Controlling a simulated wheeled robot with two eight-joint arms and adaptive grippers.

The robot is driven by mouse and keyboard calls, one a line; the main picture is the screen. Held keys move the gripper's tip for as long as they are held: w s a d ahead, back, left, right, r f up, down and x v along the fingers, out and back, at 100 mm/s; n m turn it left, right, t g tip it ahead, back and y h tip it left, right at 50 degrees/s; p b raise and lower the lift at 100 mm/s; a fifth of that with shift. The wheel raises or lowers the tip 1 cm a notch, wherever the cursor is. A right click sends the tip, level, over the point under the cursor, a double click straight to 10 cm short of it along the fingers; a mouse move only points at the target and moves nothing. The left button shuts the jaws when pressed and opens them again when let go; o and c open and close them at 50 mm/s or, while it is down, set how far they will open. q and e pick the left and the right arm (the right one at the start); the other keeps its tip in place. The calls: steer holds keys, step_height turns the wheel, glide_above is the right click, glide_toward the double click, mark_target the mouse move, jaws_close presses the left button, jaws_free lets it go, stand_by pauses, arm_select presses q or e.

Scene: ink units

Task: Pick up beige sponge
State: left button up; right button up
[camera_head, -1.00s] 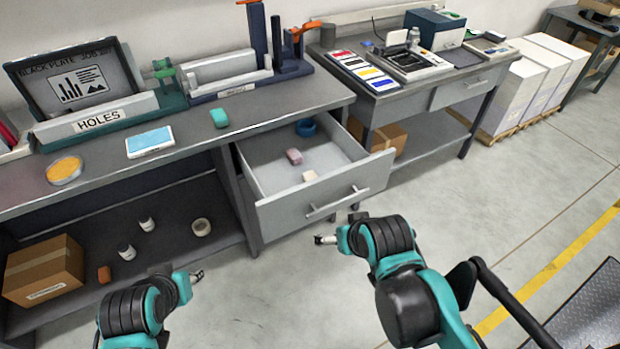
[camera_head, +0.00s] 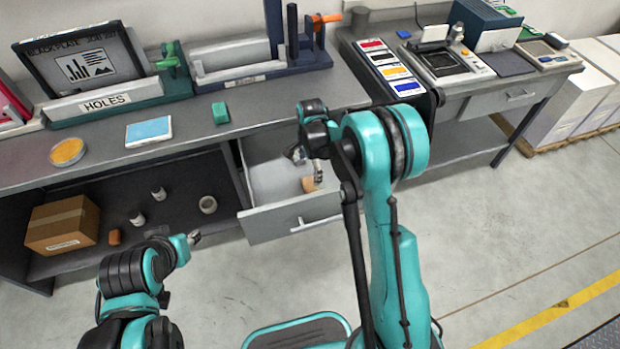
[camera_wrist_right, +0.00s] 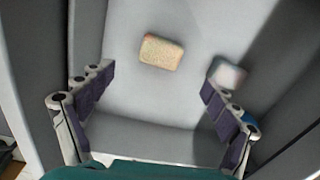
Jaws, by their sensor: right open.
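The beige sponge (camera_head: 309,184) lies in the open drawer, partly hidden by my right gripper in the head view. In the right wrist view the sponge (camera_wrist_right: 161,52) lies flat on the drawer floor, ahead of the fingertips and between their lines. My right gripper (camera_wrist_right: 158,80) is open and empty over the drawer, its fingers spread left and right. In the head view the right gripper (camera_head: 307,163) is just above the sponge. My left gripper (camera_head: 193,237) is in front of the bench's lower shelf, and its jaws are too small to read.
A pale, pinkish block (camera_wrist_right: 228,73) lies close to the right finger, with a blue item (camera_wrist_right: 236,109) partly hidden behind that finger. The drawer's front wall (camera_head: 290,219) and side walls enclose the space. A green block (camera_head: 220,113) sits on the bench top.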

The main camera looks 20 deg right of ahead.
mark_target(310, 184)
steer(key=f, duration=0.1)
steer(key=w+f+m, duration=0.1)
steer(key=f, duration=0.1)
steer(key=shift+w+d+g, duration=0.1)
steer(key=shift+w+g, duration=0.1)
steer(key=shift+g, duration=0.1)
step_height(310, 184, down, 4)
steer(key=shift+r+b, duration=0.2)
steer(key=shift+b, duration=0.25)
steer(key=f, duration=0.1)
steer(key=f+b, duration=0.1)
steer(key=f, duration=0.1)
steer(key=f+b, duration=0.1)
steer(key=shift+s+f, duration=0.25)
steer(key=shift+f, duration=0.15)
steer(key=shift+r, duration=0.1)
steer(key=c, duration=1)
